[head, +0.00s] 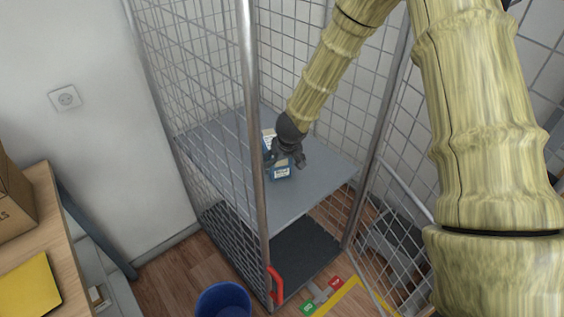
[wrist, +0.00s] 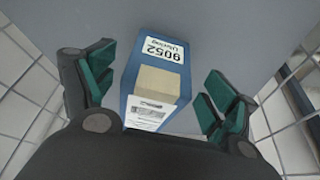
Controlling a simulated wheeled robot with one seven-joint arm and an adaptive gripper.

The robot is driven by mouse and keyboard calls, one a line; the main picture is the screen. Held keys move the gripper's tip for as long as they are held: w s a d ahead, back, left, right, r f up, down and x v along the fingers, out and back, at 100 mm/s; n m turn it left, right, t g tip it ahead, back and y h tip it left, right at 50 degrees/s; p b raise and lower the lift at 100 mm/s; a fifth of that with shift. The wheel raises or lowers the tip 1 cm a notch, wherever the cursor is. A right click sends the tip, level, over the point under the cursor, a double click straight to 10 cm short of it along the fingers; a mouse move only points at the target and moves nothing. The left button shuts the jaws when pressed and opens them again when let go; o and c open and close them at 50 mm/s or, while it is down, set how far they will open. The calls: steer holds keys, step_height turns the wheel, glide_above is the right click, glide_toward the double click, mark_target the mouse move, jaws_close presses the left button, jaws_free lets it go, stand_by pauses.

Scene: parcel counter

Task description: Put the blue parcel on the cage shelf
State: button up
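The blue parcel (head: 281,173) is on the grey cage shelf (head: 230,176), inside the wire cage. It has white labels and a tan band, and in the wrist view the parcel (wrist: 150,100) shows a label reading 9052. My gripper (head: 284,161) is over the parcel, with a finger on either side. In the wrist view my gripper (wrist: 158,86) is open, with gaps between its green pads and the parcel's sides. The parcel appears to rest on the shelf; its underside is hidden.
The cage has a metal front post (head: 252,110) and mesh walls around the shelf. A dark lower deck (head: 300,250) lies below. A blue bin (head: 223,300) stands on the floor in front. A wooden counter (head: 62,240) with a cardboard box (head: 14,203) and yellow envelope (head: 27,287) is at left.

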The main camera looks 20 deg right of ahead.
stand_by(0.3)
steer(key=p+v, duration=0.1)
steer(key=v, duration=1.1)
steer(key=shift+c, duration=0.5)
stand_by(0.6)
